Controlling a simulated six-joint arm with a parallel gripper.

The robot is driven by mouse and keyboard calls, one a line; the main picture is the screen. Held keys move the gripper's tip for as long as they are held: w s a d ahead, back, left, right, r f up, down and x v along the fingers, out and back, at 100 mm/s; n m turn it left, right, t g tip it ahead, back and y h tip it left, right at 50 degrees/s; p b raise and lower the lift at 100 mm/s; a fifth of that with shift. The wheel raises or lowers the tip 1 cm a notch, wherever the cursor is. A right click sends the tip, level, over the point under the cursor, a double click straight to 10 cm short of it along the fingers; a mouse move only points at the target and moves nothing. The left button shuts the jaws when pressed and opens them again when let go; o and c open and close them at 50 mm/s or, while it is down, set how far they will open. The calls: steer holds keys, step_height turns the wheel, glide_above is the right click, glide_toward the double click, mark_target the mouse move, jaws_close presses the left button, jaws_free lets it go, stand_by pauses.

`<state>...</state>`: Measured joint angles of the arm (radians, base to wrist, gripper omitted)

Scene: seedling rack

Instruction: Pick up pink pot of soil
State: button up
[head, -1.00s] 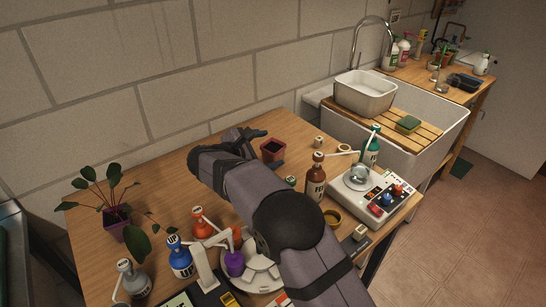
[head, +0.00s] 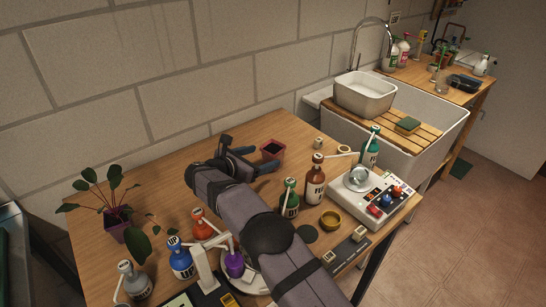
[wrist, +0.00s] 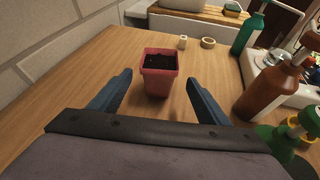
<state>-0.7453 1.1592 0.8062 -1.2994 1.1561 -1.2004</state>
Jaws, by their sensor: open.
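The pink pot of soil (head: 272,150) stands upright on the wooden table near the wall. In the wrist view the pink pot (wrist: 159,83) is ahead of my gripper, a little left of the middle, with dark soil in its top. My gripper (head: 254,157) is low over the table with its two fingers spread open. In the wrist view the fingers (wrist: 160,98) reach forward on either side of the pot's near part, with a gap on both sides. Nothing is held.
A brown bottle (head: 315,180) and a green bottle (head: 289,198) stand to the right. A potted plant (head: 116,222) is at the left. A small roll of tape (wrist: 208,43) and a small white block (wrist: 183,42) lie beyond the pot. The table left of the pot is clear.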

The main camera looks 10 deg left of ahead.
mark_target(268, 153)
steer(key=shift+r+p+x, duration=0.15)
steer(key=shift+p+x, duration=0.25)
steer(key=shift+x, duration=0.4)
steer(key=shift+r+p+x, duration=0.1)
steer(key=shift+p+x, duration=0.25)
steer(key=shift+x, duration=1.5)
steer(key=shift+a, duration=0.15)
steer(key=c, duration=1.2)
